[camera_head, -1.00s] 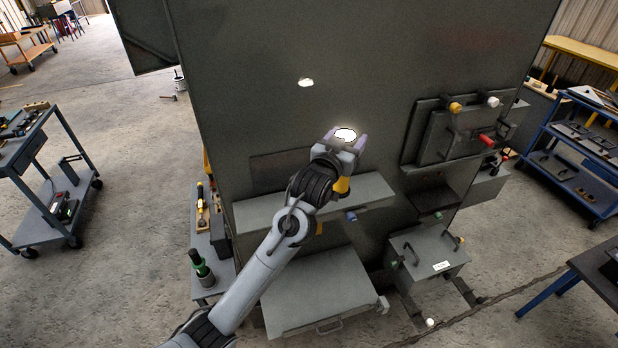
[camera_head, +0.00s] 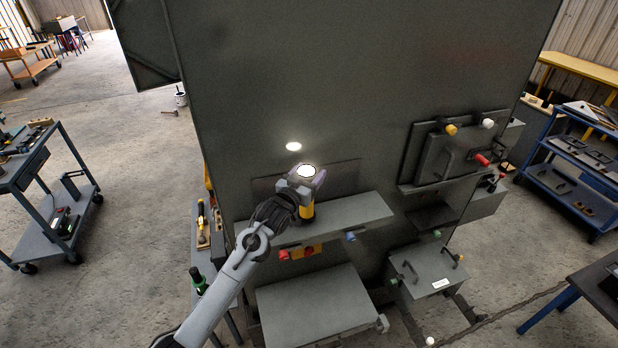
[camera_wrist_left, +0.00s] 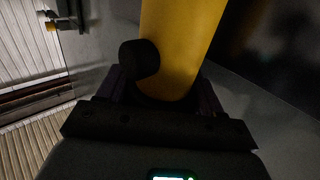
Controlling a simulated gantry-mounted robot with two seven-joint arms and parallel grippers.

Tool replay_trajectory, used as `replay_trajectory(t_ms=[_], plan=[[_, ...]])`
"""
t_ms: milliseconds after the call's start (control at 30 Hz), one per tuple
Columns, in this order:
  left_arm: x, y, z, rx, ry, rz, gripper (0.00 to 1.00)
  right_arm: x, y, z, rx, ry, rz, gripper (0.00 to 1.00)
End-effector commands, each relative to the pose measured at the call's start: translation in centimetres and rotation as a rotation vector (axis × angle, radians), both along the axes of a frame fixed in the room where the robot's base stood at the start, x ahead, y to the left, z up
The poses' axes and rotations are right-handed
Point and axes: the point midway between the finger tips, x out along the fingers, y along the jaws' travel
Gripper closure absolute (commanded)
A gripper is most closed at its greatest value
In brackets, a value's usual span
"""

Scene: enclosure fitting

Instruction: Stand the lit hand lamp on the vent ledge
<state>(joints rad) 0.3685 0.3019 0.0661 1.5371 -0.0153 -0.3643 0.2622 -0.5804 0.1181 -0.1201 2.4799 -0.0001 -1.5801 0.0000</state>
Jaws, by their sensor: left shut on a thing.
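The lit hand lamp has a glowing white head (camera_head: 306,171) on top and a yellow body (camera_head: 307,210) below. My left gripper (camera_head: 304,183) is shut around it just under the head, and the lamp looks roughly upright. The yellow body also fills the upper middle of the left wrist view (camera_wrist_left: 178,45), with a black knob on its side. The vent ledge (camera_head: 355,210) is the grey shelf on the cabinet front, below a dark vent panel (camera_head: 343,178). The lamp's lower end is over the ledge; I cannot tell if it touches. My right gripper is out of view.
The tall grey cabinet (camera_head: 370,70) stands right behind the ledge, with a light spot on it. Red and blue knobs sit under the ledge's front edge. A lower grey shelf (camera_head: 315,305) juts out below. The ledge's right part is clear.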

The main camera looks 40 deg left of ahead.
Motion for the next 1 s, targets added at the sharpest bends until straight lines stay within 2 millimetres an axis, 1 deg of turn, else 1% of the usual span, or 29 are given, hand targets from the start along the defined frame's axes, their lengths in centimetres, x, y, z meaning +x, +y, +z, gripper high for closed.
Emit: replay_trajectory(t_ms=[100, 200, 467, 600, 633, 767, 800, 1000], plan=[[0.0, 0.0, -1.1, 0.000, -0.001, 0.000, 0.94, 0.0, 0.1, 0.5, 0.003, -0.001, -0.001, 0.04], [0.0, 0.0, -1.6, 0.001, -0.003, 0.000, 0.94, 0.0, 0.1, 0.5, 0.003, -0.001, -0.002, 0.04], [0.0, 0.0, -1.7, 0.001, -0.003, 0.000, 0.94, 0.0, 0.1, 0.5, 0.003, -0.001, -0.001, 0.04], [0.0, 0.0, -2.1, 0.001, -0.003, 0.000, 0.94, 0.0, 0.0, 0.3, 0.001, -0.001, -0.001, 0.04], [0.0, 0.0, -2.1, 0.001, -0.001, 0.000, 0.31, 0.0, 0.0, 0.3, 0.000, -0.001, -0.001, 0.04], [0.0, 0.0, -2.1, 0.001, -0.001, 0.000, 0.11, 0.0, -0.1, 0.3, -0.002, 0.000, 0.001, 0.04], [0.0, 0.0, -2.1, 0.001, -0.001, 0.000, 0.09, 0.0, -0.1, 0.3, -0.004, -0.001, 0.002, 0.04], [0.0, 0.0, -2.1, 0.001, -0.001, 0.000, 0.09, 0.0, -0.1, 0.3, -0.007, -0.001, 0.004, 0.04]])
